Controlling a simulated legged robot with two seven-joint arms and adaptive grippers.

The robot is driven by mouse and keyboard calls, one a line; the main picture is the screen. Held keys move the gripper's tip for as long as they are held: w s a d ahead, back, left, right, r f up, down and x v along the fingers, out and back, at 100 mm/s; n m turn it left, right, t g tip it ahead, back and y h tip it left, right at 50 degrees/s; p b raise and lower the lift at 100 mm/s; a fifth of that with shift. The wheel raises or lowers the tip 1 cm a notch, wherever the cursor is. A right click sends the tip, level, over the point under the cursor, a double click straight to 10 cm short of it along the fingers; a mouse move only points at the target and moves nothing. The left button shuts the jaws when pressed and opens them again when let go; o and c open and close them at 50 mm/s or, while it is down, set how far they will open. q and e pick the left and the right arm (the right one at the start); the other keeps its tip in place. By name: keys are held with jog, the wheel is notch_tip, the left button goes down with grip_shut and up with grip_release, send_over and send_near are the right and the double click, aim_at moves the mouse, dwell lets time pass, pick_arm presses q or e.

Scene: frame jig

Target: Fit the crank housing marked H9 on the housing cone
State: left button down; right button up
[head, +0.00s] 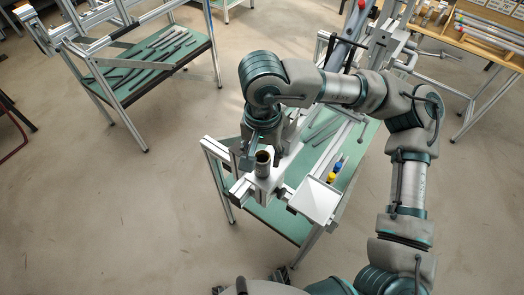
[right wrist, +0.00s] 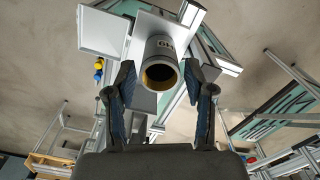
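The crank housing (head: 263,168) is a grey metal cylinder standing on a white block of the frame jig in the head view. In the right wrist view the housing (right wrist: 161,52) shows its open bore with a brass-coloured lining, and an upside-down dark marking that seems to read H9. My right gripper (right wrist: 159,68) is open, with one finger on each side of the housing and a visible gap on both sides. In the head view the right gripper (head: 262,150) is close by the housing, partly hidden by its own wrist. I cannot make out the housing cone.
A white square plate (head: 315,201) sits beside the housing on the jig's aluminium frame. Yellow and blue small parts (head: 334,171) are behind it on the green table. Another green-topped table (head: 150,65) holds dark bars. Open floor lies to the left.

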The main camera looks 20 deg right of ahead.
jog(key=shift+o, duration=0.2)
notch_tip(320, 180, up, 12)
dwell(0.5)
dwell(0.4)
